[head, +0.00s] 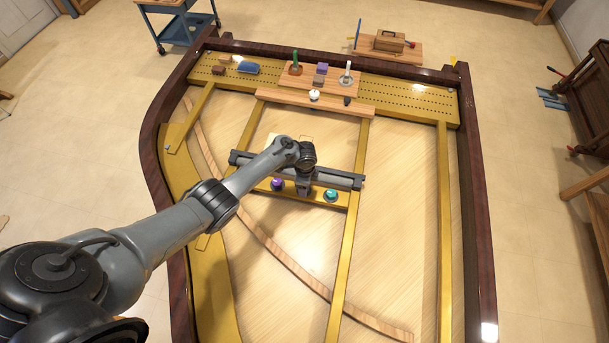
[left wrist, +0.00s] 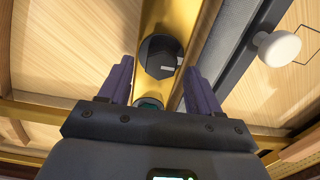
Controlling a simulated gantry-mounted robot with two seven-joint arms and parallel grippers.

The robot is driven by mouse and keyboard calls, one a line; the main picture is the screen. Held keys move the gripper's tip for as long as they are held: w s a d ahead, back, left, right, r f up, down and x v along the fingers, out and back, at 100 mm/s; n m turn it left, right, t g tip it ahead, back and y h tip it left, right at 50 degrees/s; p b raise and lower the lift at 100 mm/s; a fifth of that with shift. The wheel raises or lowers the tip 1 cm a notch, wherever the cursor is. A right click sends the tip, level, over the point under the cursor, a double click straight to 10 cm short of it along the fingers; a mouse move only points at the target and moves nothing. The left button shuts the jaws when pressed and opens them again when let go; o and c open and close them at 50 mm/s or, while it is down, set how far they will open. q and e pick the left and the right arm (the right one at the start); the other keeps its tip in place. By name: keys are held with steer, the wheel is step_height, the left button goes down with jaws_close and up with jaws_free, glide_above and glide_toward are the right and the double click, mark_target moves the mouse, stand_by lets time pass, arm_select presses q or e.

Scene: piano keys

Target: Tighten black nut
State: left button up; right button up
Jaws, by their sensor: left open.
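My left gripper (left wrist: 160,72) is open, with one finger on each side of the crossbar and the nut between or just beyond the fingertips. I cannot tell whether they touch it. In the head view my left gripper (head: 304,188) is over the middle of the crossbar and hides the black nut. A purple nut (head: 277,184) is to its left and a teal nut (head: 331,195) to its right. My right gripper is not in view.
A dark grey bar (head: 335,178) runs along the crossbar's far side. Gold ribs (head: 351,225) and a dark wooden rim (head: 474,180) frame the case. A wooden tray (head: 337,79) with small items and a white knob (head: 314,95) stand farther back.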

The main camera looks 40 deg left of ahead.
arm_select(q)
step_height(320, 180, up, 10)
steer(key=p, duration=0.2)
steer(key=shift+f+p, duration=0.2)
steer(key=shift+p, duration=0.2)
steer(key=shift+f, duration=0.1)
steer(key=s+d+r+n+t+y, duration=0.1)
steer(key=s+d+n, duration=0.1)
steer(key=s+d, duration=0.3)
steer(key=s+d+n+t, duration=0.1)
steer(key=s+d+n, duration=0.1)
steer(key=s, duration=0.5)
steer(key=s+d+r+n, duration=0.2)
steer(key=s+r+n, duration=0.1)
steer(key=s+r, duration=0.3)
steer(key=s+d+r+n+t+h, duration=0.1)
steer(key=s+d+r+n, duration=0.1)
steer(key=s+r, duration=0.5)
steer(key=shift+s+d+r+n+t, duration=0.15)
steer(key=shift+s+d+n+t, duration=0.2)
steer(key=shift+s+n, duration=0.4)
steer(key=shift+s, duration=0.1)
